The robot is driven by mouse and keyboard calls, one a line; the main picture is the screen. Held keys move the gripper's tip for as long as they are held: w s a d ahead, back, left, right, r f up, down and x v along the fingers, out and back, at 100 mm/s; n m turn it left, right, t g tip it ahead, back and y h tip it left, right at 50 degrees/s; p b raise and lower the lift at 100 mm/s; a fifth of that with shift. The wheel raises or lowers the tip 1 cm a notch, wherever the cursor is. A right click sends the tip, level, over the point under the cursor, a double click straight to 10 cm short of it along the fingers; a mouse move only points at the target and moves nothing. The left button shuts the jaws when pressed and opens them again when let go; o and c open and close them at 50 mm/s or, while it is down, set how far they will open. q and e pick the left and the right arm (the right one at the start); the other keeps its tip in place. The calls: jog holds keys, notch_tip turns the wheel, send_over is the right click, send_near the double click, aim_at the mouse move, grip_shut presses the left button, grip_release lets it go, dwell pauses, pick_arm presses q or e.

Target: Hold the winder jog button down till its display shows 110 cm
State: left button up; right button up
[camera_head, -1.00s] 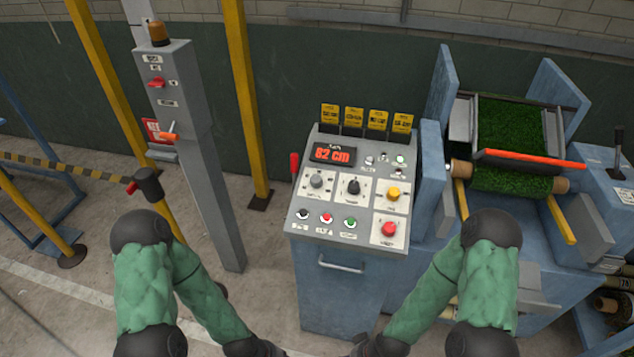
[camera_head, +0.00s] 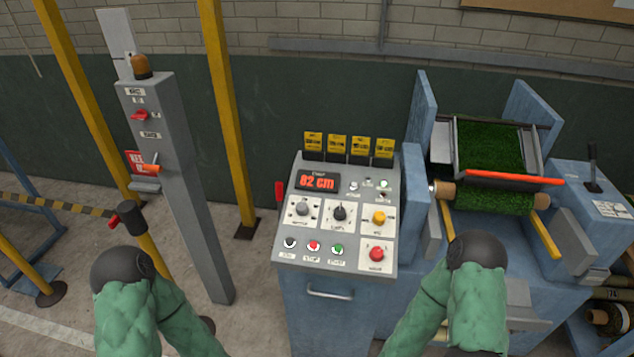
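The winder console (camera_head: 335,235) stands in the middle, a grey panel on a blue cabinet. Its display (camera_head: 318,181) reads 82 cm in red digits. Along the panel's lower edge are a black button (camera_head: 290,243), a red button (camera_head: 314,246) and a green button (camera_head: 338,249). The small labels are hard to read; the one under the black button may say JOG. Both my arms reach in from the bottom edge, with green sleeves. My grippers lie below the picture, so neither shows. No gripper is seen touching the panel.
A larger red button (camera_head: 376,254), a yellow button (camera_head: 379,217) and two knobs are also on the panel. The turf winder (camera_head: 490,150) stands at the right. A grey post (camera_head: 180,190) and yellow poles stand at the left. The space before the panel is clear.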

pick_arm(q)
grip_shut()
dwell(1.1)
